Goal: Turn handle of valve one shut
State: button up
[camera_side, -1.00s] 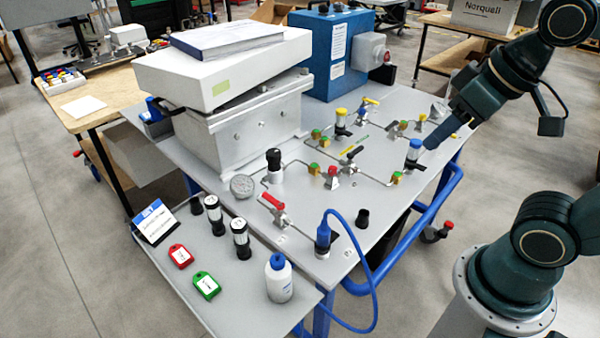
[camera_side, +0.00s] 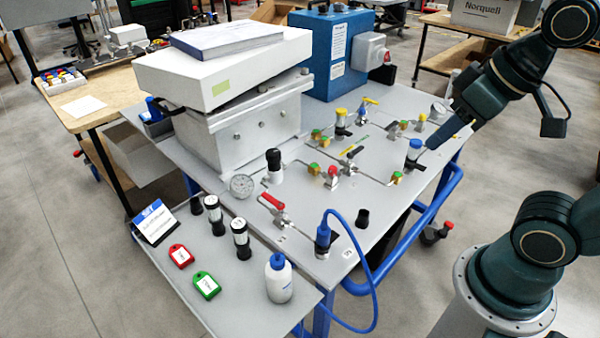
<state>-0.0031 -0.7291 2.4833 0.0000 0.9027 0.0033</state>
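Several small valves sit on the grey panel (camera_side: 325,215). One has a red lever (camera_side: 271,201) near the front, one a black lever (camera_side: 352,152) in the middle, and one a yellow lever (camera_side: 371,100) at the back. I cannot read which is valve one. My gripper (camera_side: 435,141) is at the right end of the panel, pointing down and left, close beside a blue-capped fitting (camera_side: 415,148). I cannot tell whether it touches the fitting. Its fingers are too dark and small to make out. It is well apart from the red lever.
A pressure gauge (camera_side: 241,185) and black-knobbed regulator (camera_side: 273,165) stand left of the red lever. A blue hose (camera_side: 372,280) loops off the front edge. A white bottle (camera_side: 279,279) and tags occupy the front shelf. A blue box (camera_side: 330,55) stands behind.

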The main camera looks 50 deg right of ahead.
jog(key=w+a+r+g, duration=0.1)
jog(key=w+r, duration=0.1)
jog(key=w, duration=0.6)
jog(key=g, duration=0.5)
send_over(269, 196)
notch_tip(269, 196, down, 14)
jog(key=shift+r, duration=0.25)
jog(key=shift+f, duration=0.15)
notch_tip(269, 196, down, 14)
jog(key=shift+r, duration=0.25)
grip_shut()
